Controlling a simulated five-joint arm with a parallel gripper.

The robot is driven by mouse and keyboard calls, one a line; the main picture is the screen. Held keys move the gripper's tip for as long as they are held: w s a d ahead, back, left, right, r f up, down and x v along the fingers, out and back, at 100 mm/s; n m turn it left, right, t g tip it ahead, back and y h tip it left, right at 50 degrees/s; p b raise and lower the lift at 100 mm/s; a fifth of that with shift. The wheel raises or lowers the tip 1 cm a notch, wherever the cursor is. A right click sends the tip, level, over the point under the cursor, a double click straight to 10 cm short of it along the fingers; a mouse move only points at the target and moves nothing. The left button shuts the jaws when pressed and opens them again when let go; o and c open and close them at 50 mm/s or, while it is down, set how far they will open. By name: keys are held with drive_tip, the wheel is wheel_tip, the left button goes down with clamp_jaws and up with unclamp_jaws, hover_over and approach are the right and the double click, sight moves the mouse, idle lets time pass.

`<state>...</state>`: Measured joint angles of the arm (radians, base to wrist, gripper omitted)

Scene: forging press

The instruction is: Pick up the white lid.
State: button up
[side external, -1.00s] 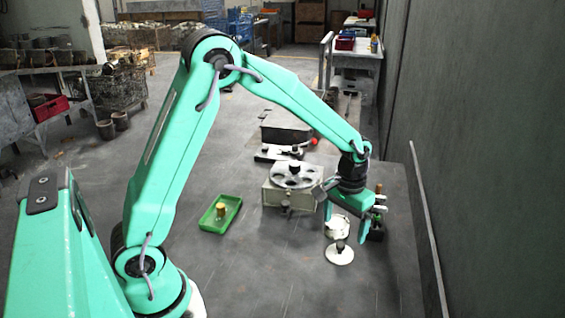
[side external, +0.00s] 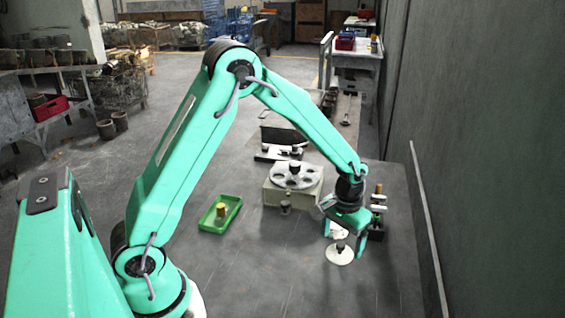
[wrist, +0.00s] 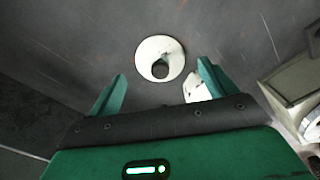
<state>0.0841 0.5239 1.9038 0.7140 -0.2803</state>
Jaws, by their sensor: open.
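The white lid (side external: 337,258) is a flat round disc with a dark knob on top. It lies flat on the dark work surface. In the wrist view the lid (wrist: 146,53) is just beyond and between the fingertips. My gripper (side external: 343,241) is open and empty, fingers pointing down, above and on the far side of the lid. It also shows in the wrist view (wrist: 163,69). A white pot (side external: 337,231) stands behind the lid, mostly hidden by my gripper. Part of the pot shows beside the right finger in the wrist view (wrist: 194,89).
A pale block with a round holed plate (side external: 293,176) stands left of my gripper. A green tray (side external: 205,225) with a brass piece is farther left. A dark rack (side external: 376,232) with handled tools stands close on the right. The surface in front of the lid is clear.

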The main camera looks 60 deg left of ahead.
sight(338, 253)
drive_tip(key=shift+f, duration=1.3)
drive_tip(key=c, duration=1)
